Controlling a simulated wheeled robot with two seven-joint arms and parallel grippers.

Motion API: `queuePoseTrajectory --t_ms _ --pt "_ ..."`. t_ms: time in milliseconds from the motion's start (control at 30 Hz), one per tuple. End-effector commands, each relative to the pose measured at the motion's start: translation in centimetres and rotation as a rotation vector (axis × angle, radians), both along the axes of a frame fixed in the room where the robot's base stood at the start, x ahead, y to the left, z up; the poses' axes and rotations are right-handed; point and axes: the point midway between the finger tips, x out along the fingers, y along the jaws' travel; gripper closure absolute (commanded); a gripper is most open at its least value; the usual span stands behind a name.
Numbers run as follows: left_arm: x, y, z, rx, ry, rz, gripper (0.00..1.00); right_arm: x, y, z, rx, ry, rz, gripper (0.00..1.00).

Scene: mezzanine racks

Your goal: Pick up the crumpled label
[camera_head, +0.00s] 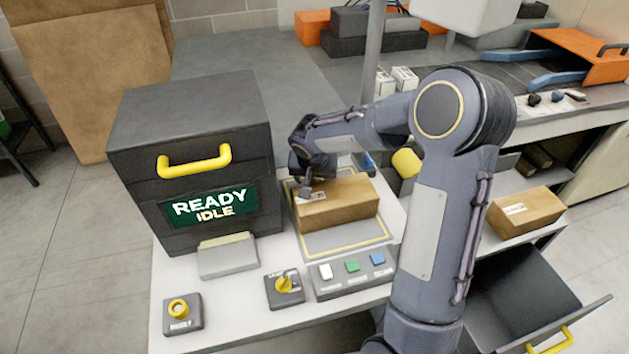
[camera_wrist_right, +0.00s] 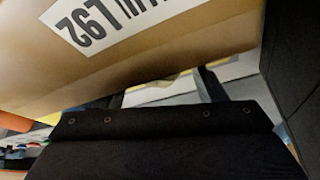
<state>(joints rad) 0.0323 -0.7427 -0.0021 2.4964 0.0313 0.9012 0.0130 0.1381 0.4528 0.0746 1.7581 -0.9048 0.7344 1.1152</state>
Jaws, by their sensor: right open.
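A brown cardboard box (camera_head: 345,207) lies on the yellow-outlined plate at the middle of the workbench. A white label (camera_head: 316,196) with dark print is on its top, near the left end. In the right wrist view the label (camera_wrist_right: 115,22) is cut off at the upper edge; its visible part looks flat, and I cannot tell whether it is crumpled. My right gripper (camera_head: 304,186) is open, close over the box's left end beside the label. The arm hides part of the gripper, and contact is unclear. My left gripper is not in view.
A dark cabinet (camera_head: 128,180) with a yellow handle and a "READY IDLE" sign stands left of the box. A button panel (camera_head: 350,286) and a yellow rotary switch (camera_head: 286,284) are in front. Another box (camera_head: 526,212) sits on a right shelf, above an open drawer (camera_head: 520,300).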

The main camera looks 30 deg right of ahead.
Motion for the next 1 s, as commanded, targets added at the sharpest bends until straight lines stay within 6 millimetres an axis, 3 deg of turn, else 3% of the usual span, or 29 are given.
queuePoseTrajectory --t_ms 67,400,767,1000 --pt "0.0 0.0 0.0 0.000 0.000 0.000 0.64 0.0 0.0 0.0 0.000 0.000 0.000 0.40" --pt "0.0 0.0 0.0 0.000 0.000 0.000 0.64 0.0 0.0 0.0 0.000 0.000 0.000 0.83" --pt "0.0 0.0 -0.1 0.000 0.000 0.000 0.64 0.0 0.0 0.5 0.000 -0.002 -0.001 0.83" --pt "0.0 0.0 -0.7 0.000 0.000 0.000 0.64 -0.3 0.1 3.7 0.000 -0.006 0.000 0.83"
